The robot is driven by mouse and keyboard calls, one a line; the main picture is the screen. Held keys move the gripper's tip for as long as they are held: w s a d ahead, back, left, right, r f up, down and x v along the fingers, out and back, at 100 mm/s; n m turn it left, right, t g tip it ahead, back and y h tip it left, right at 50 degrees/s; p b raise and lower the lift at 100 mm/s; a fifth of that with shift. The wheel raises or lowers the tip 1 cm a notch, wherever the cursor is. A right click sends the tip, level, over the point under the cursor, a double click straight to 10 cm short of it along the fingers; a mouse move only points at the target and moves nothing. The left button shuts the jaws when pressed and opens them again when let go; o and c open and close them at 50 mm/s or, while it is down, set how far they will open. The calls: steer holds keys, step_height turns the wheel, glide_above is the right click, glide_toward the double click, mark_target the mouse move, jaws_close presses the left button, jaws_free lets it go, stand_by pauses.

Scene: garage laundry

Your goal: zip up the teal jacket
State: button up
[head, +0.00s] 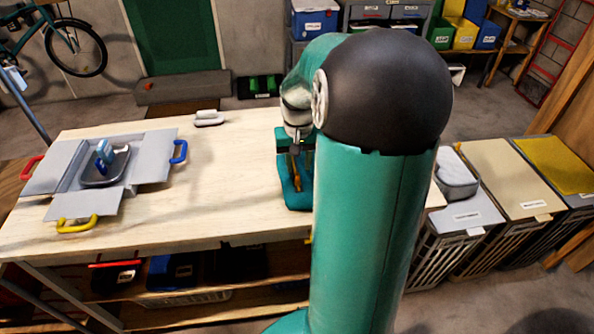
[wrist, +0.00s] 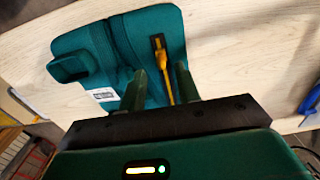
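The teal jacket (head: 291,197) lies on the pale wooden table, partly hidden by my arm in the head view. In the wrist view the jacket (wrist: 122,45) shows a dark seam, a raised fold at the left and a white label (wrist: 104,95). A yellow zip pull (wrist: 163,70) with a dark end lies over the right part of the jacket. My gripper (wrist: 161,83) is open above the jacket, with the pull showing between its two fingers and a gap on each side. It also shows in the head view (head: 296,158), pointing down at the jacket.
On the table (head: 235,190), a grey open-flapped box (head: 152,157) with coloured handles holds a tray with blue items. A small grey object (head: 209,118) lies at the back edge. The table is clear between box and jacket. Laundry hampers (head: 505,175) stand at the right.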

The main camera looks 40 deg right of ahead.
mark_target(298, 174)
steer(key=shift+w+f, duration=0.1)
steer(key=shift+f, duration=1.8)
steer(key=shift+c, duration=0.2)
jaws_close()
